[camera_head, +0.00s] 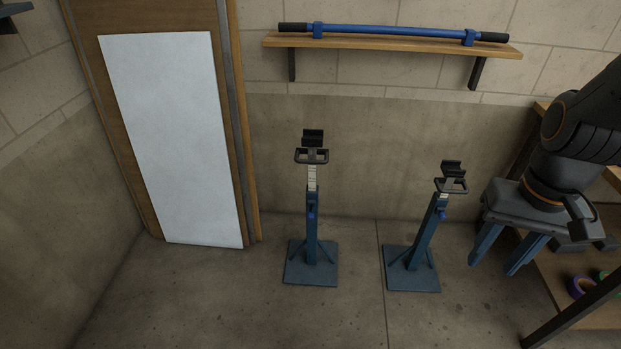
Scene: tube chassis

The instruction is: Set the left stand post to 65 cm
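The left stand (311,236) is a blue upright post on a square blue base plate (312,275) on the floor. Its pale inner post (312,178) with marks sticks out of the blue sleeve; the numbers are too small to read. A black handle frame (312,155) and a black cradle (313,137) top it. A blue knob (311,216) sits on the sleeve. The right stand (423,240) is similar, with less inner post showing and its cradle (453,168) lower. My arm shows at the right edge; my gripper is not in view.
A wooden wall shelf (390,43) holds a blue bar (392,30) with black ends above the stands. A door with a white panel (175,140) is at left. Coloured rings (580,286) lie on a low wooden shelf at right. The floor before the stands is clear.

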